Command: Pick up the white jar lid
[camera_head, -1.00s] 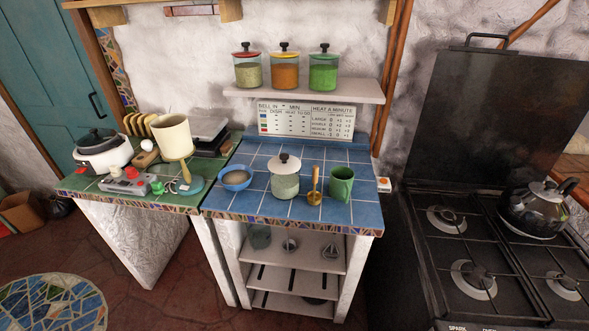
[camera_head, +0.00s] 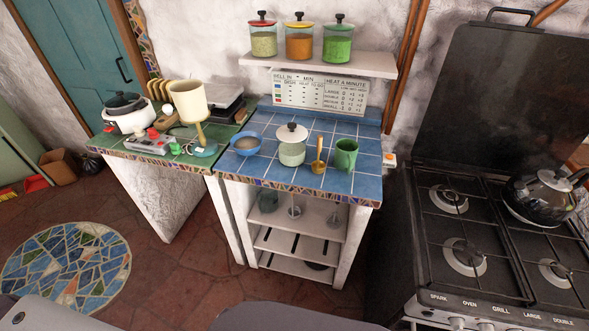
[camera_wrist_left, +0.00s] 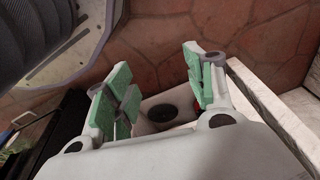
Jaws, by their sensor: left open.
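The white jar lid (camera_head: 292,132) with a dark knob sits on a clear jar (camera_head: 291,153) with pale contents. The jar stands upright on the blue-tiled counter (camera_head: 330,180), between a blue bowl and a brass ladle. My left gripper (camera_wrist_left: 160,88) shows in the left wrist view, its green-padded fingers wide apart with nothing between them. It points toward the floor and the lower shelves, away from the lid. Neither gripper shows in the head view. The lid is not seen in the wrist view.
A blue bowl (camera_head: 246,143), a brass ladle (camera_head: 319,158) and a green mug (camera_head: 345,154) stand close to the jar. A shelf (camera_head: 330,64) with three lidded jars hangs above. A black stove (camera_head: 470,240) with a kettle (camera_head: 540,195) is at right.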

